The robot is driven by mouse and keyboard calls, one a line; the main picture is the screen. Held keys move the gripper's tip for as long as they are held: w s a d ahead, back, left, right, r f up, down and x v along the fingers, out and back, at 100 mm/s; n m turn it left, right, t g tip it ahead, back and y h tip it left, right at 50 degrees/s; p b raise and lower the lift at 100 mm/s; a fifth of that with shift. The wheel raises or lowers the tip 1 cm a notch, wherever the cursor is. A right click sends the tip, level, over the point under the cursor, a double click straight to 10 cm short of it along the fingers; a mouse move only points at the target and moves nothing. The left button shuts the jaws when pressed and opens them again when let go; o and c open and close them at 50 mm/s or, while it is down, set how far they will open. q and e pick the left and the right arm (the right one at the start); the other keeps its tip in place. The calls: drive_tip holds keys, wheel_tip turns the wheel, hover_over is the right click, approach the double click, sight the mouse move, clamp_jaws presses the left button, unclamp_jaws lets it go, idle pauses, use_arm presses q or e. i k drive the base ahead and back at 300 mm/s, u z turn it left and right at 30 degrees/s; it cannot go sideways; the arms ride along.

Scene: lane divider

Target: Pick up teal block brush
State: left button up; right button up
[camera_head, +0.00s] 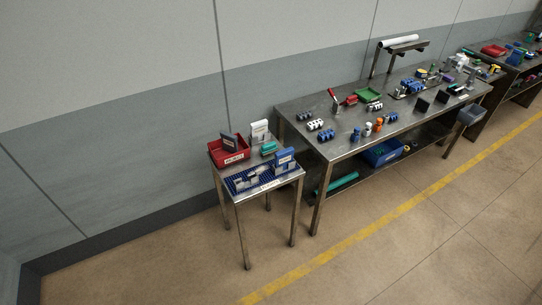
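A small teal block (268,149), which looks like the teal block brush, lies on the small metal side table (217,176). It sits to the right of a red bin (230,158) and behind a blue ribbed mat (240,184). Its bristles are too small to make out. Neither of my grippers is in view.
A white card holder (260,131) stands behind the teal block, and a blue box (284,160) stands in front of it. A long workbench (345,142) with many small parts stands close on the right. The floor (170,255) in front is clear, with a yellow line.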

sight(270, 147)
drive_tip(key=z, duration=0.55)
drive_tip(key=i, duration=0.6)
drive_tip(key=z, duration=0.65)
drive_tip(key=i, duration=0.75)
drive_tip(key=u, duration=0.15)
